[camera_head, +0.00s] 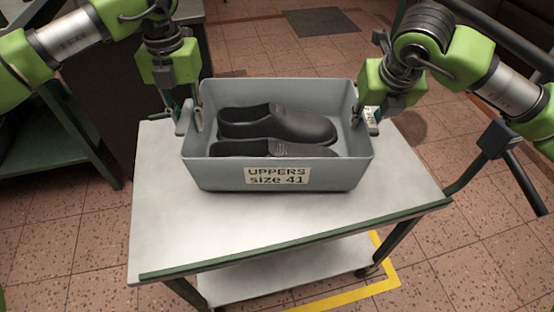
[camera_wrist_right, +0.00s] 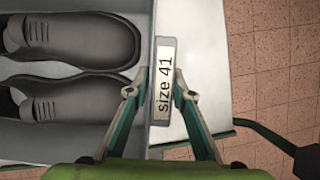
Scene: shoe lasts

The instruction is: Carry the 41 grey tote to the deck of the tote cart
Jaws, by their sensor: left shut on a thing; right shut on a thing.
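The grey tote (camera_head: 220,173) is on or just above the light deck (camera_head: 290,220) of the tote cart; I cannot tell if it touches. Its front label reads "UPPERS size 41", and two black shoe uppers (camera_head: 280,125) lie inside. My left gripper (camera_head: 196,118) is shut on the tote's left side wall. My right gripper (camera_head: 362,108) is shut on the right side wall. In the right wrist view, the fingers of my right gripper (camera_wrist_right: 154,95) stand either side of the right wall's "size 41" label (camera_wrist_right: 165,90).
The cart has a green front edge (camera_head: 300,246), a lower shelf (camera_head: 285,270) and a dark push handle (camera_head: 505,160) at the right. Yellow floor tape (camera_head: 350,296) runs below it. A green bench (camera_head: 50,135) stands at the left. Bare deck shows in front of the tote.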

